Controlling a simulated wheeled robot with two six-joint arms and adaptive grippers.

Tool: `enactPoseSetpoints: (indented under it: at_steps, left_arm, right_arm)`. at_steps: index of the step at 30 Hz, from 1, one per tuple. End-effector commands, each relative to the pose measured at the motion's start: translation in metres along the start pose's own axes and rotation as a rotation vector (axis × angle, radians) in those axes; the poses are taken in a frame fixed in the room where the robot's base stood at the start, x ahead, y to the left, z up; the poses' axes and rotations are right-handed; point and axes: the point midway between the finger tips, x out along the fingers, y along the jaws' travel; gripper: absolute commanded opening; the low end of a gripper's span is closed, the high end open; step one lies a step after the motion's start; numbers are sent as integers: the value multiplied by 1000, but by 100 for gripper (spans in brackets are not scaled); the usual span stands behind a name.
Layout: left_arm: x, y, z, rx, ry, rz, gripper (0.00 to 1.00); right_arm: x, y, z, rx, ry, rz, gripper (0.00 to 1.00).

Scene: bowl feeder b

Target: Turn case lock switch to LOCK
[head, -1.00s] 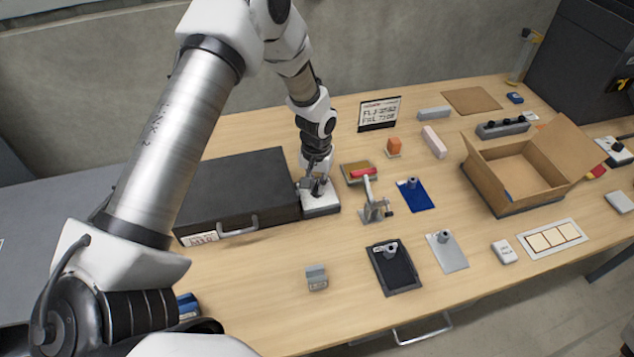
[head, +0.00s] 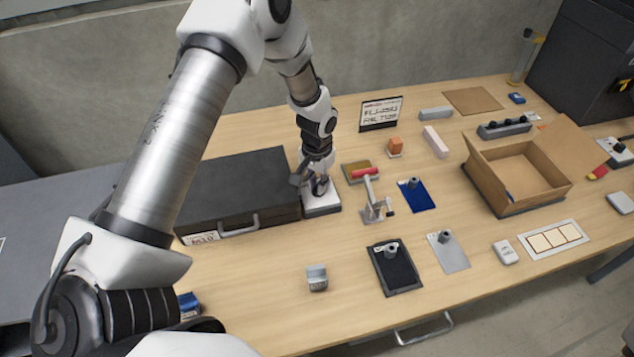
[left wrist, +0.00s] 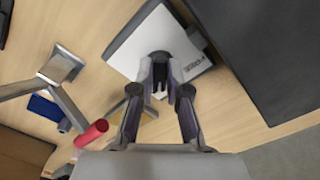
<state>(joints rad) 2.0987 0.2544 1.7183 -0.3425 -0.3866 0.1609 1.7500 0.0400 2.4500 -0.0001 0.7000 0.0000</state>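The case lock switch is a dark knob (left wrist: 160,60) on a white base plate (head: 323,197), right beside the dark case (head: 240,190). My left gripper (head: 320,185) is over the plate, pointing down. In the left wrist view its two fingers (left wrist: 162,80) stand on both sides of the knob, closed in close against it. The plate lies turned at an angle to the fingers there. A small printed label (left wrist: 194,66) shows on the plate but is too blurred to read. The fingers partly hide the knob, so its exact setting cannot be told. My right gripper is not in view.
An open cardboard box (head: 515,190) stands further right. A small grey block (head: 317,278) is at the front.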

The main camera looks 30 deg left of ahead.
Motion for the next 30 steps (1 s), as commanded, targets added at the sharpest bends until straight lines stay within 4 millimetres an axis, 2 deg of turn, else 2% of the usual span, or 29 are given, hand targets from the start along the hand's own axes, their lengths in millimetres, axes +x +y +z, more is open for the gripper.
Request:
enactPoseSetpoints:
  at_steps: [1, 2, 11, 14, 17, 24, 27, 30]
  left_arm:
    - [1, 0, 1, 1, -2, 0, 32]
    - [1, 0, 1, 1, -2, 0, 40]
    - [-1, 0, 0, 0, 0, 0, 40]
    - [-10, 0, -1, -1, 2, 0, 40]
    - [-28, 0, -1, -1, 4, 1, 40]
    - [-90, 0, -1, 0, 3, 0, 40]
    - [-108, 0, -1, 0, 1, 0, 40]
    - [-117, 0, 0, 1, -1, 0, 40]
  right_arm:
    - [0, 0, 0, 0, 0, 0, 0]
    - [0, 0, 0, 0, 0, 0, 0]
    - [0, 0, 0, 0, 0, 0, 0]
    - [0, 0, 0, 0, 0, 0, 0]
    - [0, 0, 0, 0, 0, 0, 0]
    - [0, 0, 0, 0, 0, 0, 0]
    - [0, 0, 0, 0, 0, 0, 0]
    - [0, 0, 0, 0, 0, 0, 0]
